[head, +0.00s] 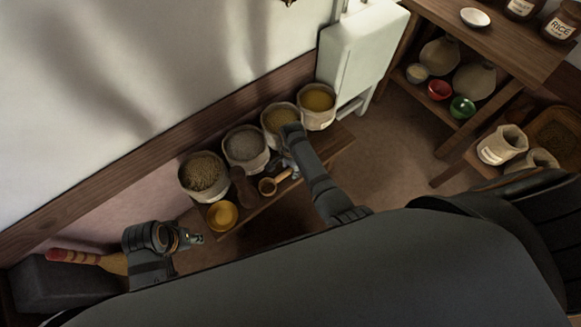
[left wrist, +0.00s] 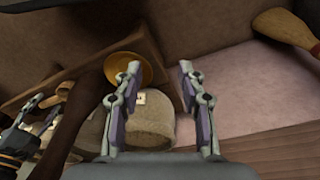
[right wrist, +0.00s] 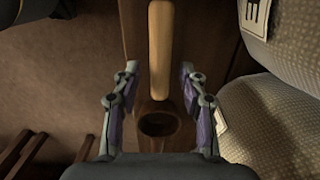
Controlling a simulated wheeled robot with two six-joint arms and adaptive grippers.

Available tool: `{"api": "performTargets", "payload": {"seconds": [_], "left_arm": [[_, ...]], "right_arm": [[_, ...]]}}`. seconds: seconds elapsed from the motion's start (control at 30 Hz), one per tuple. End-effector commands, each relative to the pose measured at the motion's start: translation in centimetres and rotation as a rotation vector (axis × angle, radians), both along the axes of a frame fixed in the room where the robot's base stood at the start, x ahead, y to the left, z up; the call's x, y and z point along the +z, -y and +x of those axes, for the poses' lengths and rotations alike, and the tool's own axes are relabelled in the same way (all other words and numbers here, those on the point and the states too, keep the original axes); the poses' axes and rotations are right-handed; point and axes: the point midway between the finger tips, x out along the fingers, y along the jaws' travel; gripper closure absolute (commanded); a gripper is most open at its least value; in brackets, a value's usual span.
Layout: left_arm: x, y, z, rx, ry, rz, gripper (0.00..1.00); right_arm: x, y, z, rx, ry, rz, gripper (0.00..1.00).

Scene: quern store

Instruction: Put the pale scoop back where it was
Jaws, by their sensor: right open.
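The pale scoop (head: 267,186) lies on the low wooden bench (head: 232,226) in front of the sacks. A dark brown scoop-like object (head: 242,186) lies left of the pale scoop. My left gripper (left wrist: 160,68) is open and empty, left of the bench in the head view (head: 197,238).
Several filled sacks (head: 205,175) stand along the bench's wall side. A yellow bowl (head: 222,214) sits at its left end. A brush (head: 90,258) lies on a dark block at far left. Shelves with pots (head: 438,90) stand at right, past a white cabinet (head: 358,50).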

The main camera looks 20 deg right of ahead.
Motion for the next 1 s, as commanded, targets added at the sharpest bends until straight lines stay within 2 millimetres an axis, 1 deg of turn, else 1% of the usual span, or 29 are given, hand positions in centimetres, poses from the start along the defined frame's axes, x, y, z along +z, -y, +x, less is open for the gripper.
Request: {"api": "performTargets", "payload": {"seconds": [0.13,0.17,0.37,0.5,0.57,0.67,0.8,0.97,1.0], "left_arm": [[0.3,0.0,-0.1,0.001,-0.004,0.002,0.60],[-0.1,-0.1,0.1,0.002,-0.006,0.004,0.60],[-4.5,-1.1,0.6,0.017,-0.007,0.022,0.60],[-8.1,-1.9,0.4,0.025,-0.002,0.036,0.60],[-9.5,-2.3,0.2,0.027,0.000,0.043,0.60],[-11.9,-3.0,-0.5,0.030,0.004,0.055,0.60],[-14.9,-3.9,-1.9,0.032,0.010,0.068,0.60],[-17.8,-4.9,-4.1,0.032,0.017,0.083,0.60],[-18.2,-5.1,-4.9,0.031,0.016,0.086,0.60]], "right_arm": [[0.5,0.0,0.0,0.000,0.000,0.000,0.57],[0.6,0.0,0.0,0.000,0.000,0.000,0.57],[2.2,0.0,0.0,0.000,0.000,0.000,0.57],[3.3,0.1,0.0,0.000,0.000,0.000,0.57],[3.7,0.1,0.0,0.000,0.000,0.000,0.57],[4.4,0.1,0.0,0.000,0.000,0.000,0.57],[5.5,0.1,0.0,0.000,0.000,0.000,0.57],[6.6,0.2,0.0,0.000,-0.001,0.000,0.57],[7.2,0.2,0.1,0.000,0.000,0.000,0.57]]}}
